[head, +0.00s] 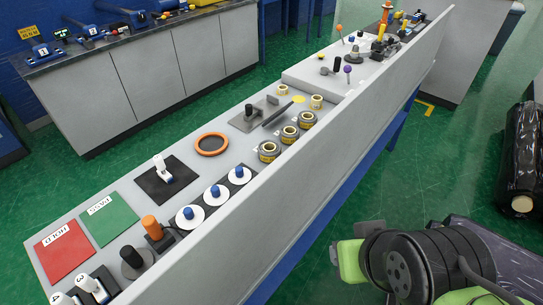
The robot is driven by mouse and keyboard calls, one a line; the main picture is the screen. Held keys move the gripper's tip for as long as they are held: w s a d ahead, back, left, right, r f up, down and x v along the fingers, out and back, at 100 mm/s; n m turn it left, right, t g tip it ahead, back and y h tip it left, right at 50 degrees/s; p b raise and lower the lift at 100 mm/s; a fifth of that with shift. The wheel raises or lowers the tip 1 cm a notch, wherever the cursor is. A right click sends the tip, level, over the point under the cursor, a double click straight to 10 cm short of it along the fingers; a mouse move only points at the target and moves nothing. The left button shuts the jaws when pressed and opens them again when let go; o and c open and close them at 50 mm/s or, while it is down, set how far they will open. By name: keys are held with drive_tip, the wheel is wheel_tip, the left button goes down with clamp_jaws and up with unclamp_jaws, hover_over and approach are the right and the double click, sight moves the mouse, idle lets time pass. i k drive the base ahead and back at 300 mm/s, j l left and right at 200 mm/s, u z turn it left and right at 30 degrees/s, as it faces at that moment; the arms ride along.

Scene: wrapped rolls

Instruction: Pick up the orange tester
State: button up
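An upright tester with an orange cylindrical top (152,228) and a dark base stands near the front end of the grey bench, beside a black knob-like piece. It is the clearest match for the orange tester, though its details are small. My arm, black and light green, shows at the lower right, beyond the bench's raised side panel and well apart from the tester. I cannot make out gripper fingers there, nor whether they hold anything.
The bench's long side panel (285,195) stands between my arm and the bench top. Near the tester are white discs with blue knobs (216,192), a green PASS mat (108,218) and a red HOLD mat (65,249). An orange ring (211,144) lies farther back. A black-wrapped roll (521,160) stands right.

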sight(150, 225)
drive_tip(key=z, duration=0.2)
drive_tip(key=u, duration=1.8)
drive_tip(key=z, duration=1.35)
drive_tip(key=u, duration=1.05)
